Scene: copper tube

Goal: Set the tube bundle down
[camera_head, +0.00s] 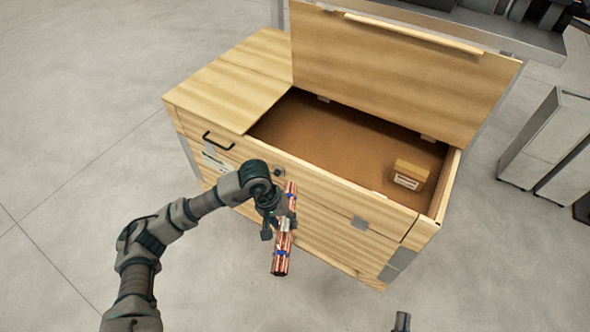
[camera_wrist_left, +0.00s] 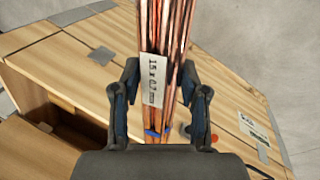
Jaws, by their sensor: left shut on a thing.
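The tube bundle (camera_head: 282,257) is a set of copper tubes with blue bands and a white label. My left gripper (camera_head: 279,220) is shut on it near its middle, in front of the wooden crate's front wall. In the left wrist view the bundle (camera_wrist_left: 172,35) runs between the two fingers (camera_wrist_left: 160,85), its label reading "15 x 0.7 mm". Its lower end is hidden behind the gripper body there. Only a small dark tip of my right gripper (camera_head: 401,321) shows at the bottom edge, and its jaws cannot be made out.
The wooden crate (camera_head: 330,222) has its hinged lid (camera_head: 400,70) raised at the back and a fixed top panel (camera_head: 235,80) on the left. Inside, a small labelled box (camera_head: 410,174) sits at the right; the rest is bare. A grey cabinet (camera_head: 548,145) stands right.

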